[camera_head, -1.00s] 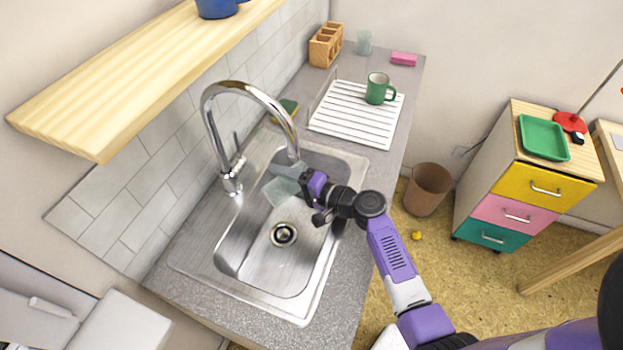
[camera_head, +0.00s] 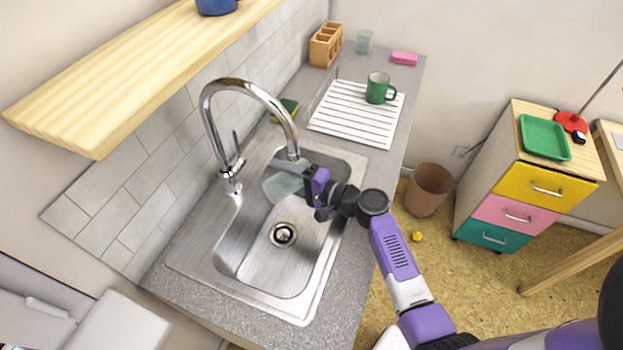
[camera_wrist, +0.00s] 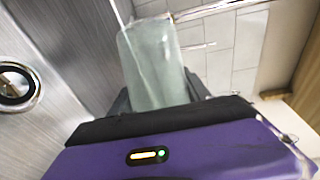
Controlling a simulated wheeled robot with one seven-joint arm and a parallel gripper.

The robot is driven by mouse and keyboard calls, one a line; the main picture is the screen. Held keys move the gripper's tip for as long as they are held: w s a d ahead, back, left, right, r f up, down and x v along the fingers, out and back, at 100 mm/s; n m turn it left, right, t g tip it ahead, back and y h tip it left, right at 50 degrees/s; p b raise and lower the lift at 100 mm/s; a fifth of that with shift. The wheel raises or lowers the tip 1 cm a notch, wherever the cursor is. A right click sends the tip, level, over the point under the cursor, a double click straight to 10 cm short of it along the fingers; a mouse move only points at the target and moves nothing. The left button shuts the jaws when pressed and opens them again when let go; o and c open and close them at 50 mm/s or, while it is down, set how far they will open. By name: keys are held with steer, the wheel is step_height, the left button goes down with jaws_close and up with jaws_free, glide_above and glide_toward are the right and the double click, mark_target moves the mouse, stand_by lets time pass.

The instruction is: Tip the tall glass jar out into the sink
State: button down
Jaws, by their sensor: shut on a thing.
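The tall glass jar (camera_head: 283,187) is pale, clear glass. In the head view it is held over the sink basin, above and behind the drain, tilted well over. My gripper (camera_head: 303,180) is shut on it from the right. In the wrist view the jar (camera_wrist: 155,65) sits between the two dark fingers of my gripper (camera_wrist: 158,95). I cannot tell whether anything is in the jar. The steel sink (camera_head: 262,262) lies below, with its drain (camera_head: 283,235) open to view. The faucet spout ends close by the jar and gripper.
The chrome faucet (camera_head: 240,85) arches over the basin's back left. A white drying rack (camera_head: 340,122) with a green mug (camera_head: 379,88) stands beyond the sink. A green and yellow sponge (camera_head: 288,108) lies near the wall. A wooden shelf (camera_head: 140,80) overhangs at left.

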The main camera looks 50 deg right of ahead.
steer(key=shift+s+d+r+m+t+y+b, duration=0.15)
steer(key=shift+d+r+m+t+b, duration=0.25)
steer(key=shift+m, duration=0.35)
steer(key=shift+w+d+r+m+t+y+b, duration=0.1)
steer(key=shift+d+r+m+t+b, duration=0.15)
steer(key=shift+r+m+b, duration=0.4)
steer(key=shift+s+d+r+m+t+y+b, duration=0.15)
steer(key=shift+d+r+m+t+b, duration=0.15)
steer(key=shift+m, duration=0.6)
stand_by(1.0)
steer(key=shift+d+r+m+t+p, duration=0.2)
steer(key=shift+r+m+t, duration=0.05)
steer(key=shift+r+m, duration=0.25)
steer(key=shift+d+r+m+t+p, duration=0.15)
steer(key=shift+d+r+m+t, duration=0.05)
steer(key=shift+r+m, duration=0.25)
steer(key=shift+s+d+r+m+t+b, duration=0.15)
steer(key=shift+d+m+b, duration=0.1)
steer(key=shift+m, duration=0.25)
steer(key=shift+w+d+r+m+t+b, duration=0.1)
steer(key=shift+d+m+t+b, duration=0.1)
steer(key=shift+m, duration=0.25)
stand_by(0.3)
steer(key=shift+s+d+r+m+t+h, duration=0.1)
steer(key=shift+d+r+m+t+h, duration=0.15)
steer(key=shift+r+m, duration=0.2)
steer(key=shift+s+d+r+m+t+h, duration=0.1)
steer(key=shift+d+r+m+h, duration=0.15)
steer(key=shift+r+m, duration=0.2)
